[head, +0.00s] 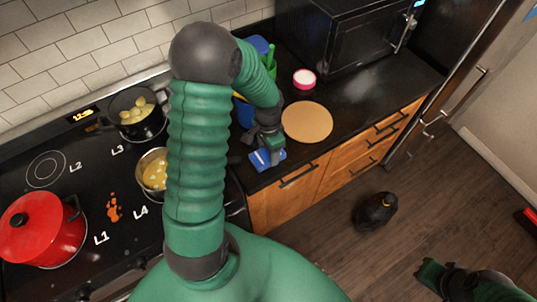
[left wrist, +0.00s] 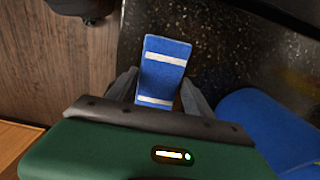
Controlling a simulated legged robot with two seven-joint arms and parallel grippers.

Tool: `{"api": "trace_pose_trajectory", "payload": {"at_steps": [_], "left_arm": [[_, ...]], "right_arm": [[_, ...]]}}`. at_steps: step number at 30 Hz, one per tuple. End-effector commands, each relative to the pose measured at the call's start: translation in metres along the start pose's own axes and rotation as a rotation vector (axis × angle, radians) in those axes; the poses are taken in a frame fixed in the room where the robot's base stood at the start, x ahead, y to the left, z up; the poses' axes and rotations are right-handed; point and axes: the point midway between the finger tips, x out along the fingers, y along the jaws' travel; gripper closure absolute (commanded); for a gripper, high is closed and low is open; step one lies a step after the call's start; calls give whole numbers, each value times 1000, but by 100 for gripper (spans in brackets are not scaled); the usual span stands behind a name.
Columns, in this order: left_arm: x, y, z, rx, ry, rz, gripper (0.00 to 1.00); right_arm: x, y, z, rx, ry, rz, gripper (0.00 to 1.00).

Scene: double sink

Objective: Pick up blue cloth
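The blue cloth (head: 262,159) with white stripes lies on the dark counter near its front edge, just right of the stove. My left gripper (head: 266,144) is right above it, pointing down, and hides part of it. In the left wrist view the blue cloth (left wrist: 164,65) shows between the two fingers of my left gripper (left wrist: 162,90). The fingers stand apart on either side of the cloth, and I see no clear grip on it. My right gripper (head: 431,274) is at the lower right, over the floor and far from the cloth; its fingers are unclear.
A round wooden board (head: 307,122) lies beside the cloth, with a pink-and-white bowl (head: 304,79) behind it. A black microwave (head: 350,42) stands at the back. On the stove are a red pot (head: 42,230), a pan (head: 152,172) and a black pot (head: 136,112).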

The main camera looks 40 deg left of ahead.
Motion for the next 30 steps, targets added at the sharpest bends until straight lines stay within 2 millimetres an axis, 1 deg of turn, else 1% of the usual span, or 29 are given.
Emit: {"api": "trace_pose_trajectory", "payload": {"at_steps": [1, 8, 14, 16, 17, 20, 24, 27, 30], "left_arm": [[0, 0, 0, 0, 0, 0, 50], [0, 0, 0, 0, 0, 0, 80], [0, 0, 0, 0, 0, -1, 81], [-5, -1, -1, -1, 1, -1, 81], [-8, -1, -1, -1, 2, -2, 81], [-28, -2, -1, -2, 4, -5, 81], [-64, -2, -1, -1, 5, -6, 81], [-84, -1, -1, 0, 3, -4, 81], [-96, -1, -1, -2, 2, -2, 81]], "right_arm": [[0, 0, 0, 0, 0, 0, 100], [0, 0, 0, 0, 0, 0, 100], [0, 0, 0, 0, 0, 0, 100], [0, 0, 0, 0, 0, 0, 100], [0, 0, 0, 0, 0, 0, 100], [0, 0, 0, 0, 0, 0, 100], [1, 0, 0, 0, 0, 0, 100], [1, 0, 0, 0, 0, 0, 100], [1, 0, 0, 0, 0, 0, 100]]}}
